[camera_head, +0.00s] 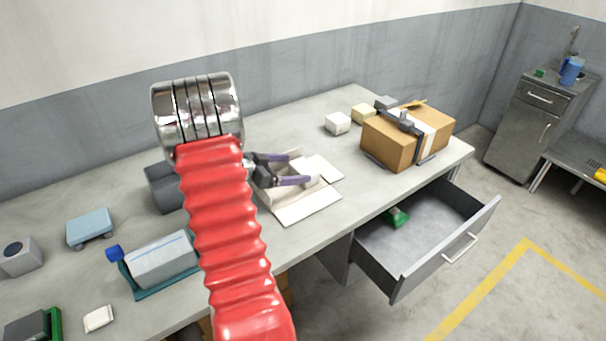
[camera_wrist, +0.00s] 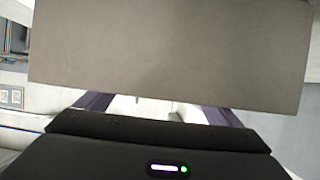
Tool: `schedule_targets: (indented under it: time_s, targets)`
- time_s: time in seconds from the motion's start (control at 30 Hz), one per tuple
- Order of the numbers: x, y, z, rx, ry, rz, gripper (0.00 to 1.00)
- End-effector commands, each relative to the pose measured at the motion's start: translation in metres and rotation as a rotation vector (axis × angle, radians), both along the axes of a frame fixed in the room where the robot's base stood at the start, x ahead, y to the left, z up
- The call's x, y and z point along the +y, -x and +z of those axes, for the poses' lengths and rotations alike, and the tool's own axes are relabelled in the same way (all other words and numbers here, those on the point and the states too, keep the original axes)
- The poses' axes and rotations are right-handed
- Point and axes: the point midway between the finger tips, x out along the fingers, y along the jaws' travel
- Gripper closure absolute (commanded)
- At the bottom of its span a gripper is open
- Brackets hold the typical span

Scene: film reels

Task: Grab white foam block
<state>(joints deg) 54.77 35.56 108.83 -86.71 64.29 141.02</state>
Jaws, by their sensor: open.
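My gripper (camera_head: 301,168) is open, its two purple fingers apart over an open pale carton (camera_head: 300,208) on the bench. In the wrist view the fingers show at the left and right below a broad grey-brown panel, which hides their tips. A whitish patch (camera_wrist: 140,108) shows between them; I cannot tell whether it is foam or the carton's inside. A white block (camera_head: 337,124), which looks like foam, stands on the bench behind and to the right of the carton, apart from my gripper. A cream block (camera_head: 363,113) sits just right of it.
A taped brown box (camera_head: 390,142) stands at the bench's right end. An open drawer (camera_head: 405,258) below holds a green item (camera_head: 397,217). A blue scale-like box (camera_head: 90,228) and a teal-based device (camera_head: 160,262) stand at the left. The bench behind the carton is clear.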

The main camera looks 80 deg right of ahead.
Motion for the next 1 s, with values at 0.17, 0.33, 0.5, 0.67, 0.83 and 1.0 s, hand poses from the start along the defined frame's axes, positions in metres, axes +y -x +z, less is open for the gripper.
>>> schedule_targets:
  time_s: [0.17, 0.33, 0.5, 0.67, 0.83, 1.0]
  targets:
    - [-0.002, 0.002, -0.001, 0.000, 0.000, -0.001, 0.12]
    - [-0.013, 0.013, -0.007, 0.002, 0.000, -0.003, 0.12]
    - [-0.029, 0.027, -0.016, 0.001, -0.001, -0.001, 0.12]
    - [-0.035, 0.032, -0.019, 0.000, 0.000, -0.001, 0.12]
    - [-0.035, 0.032, -0.019, 0.000, 0.000, 0.001, 0.12]
    - [-0.035, 0.032, -0.019, 0.000, 0.000, 0.001, 0.12]
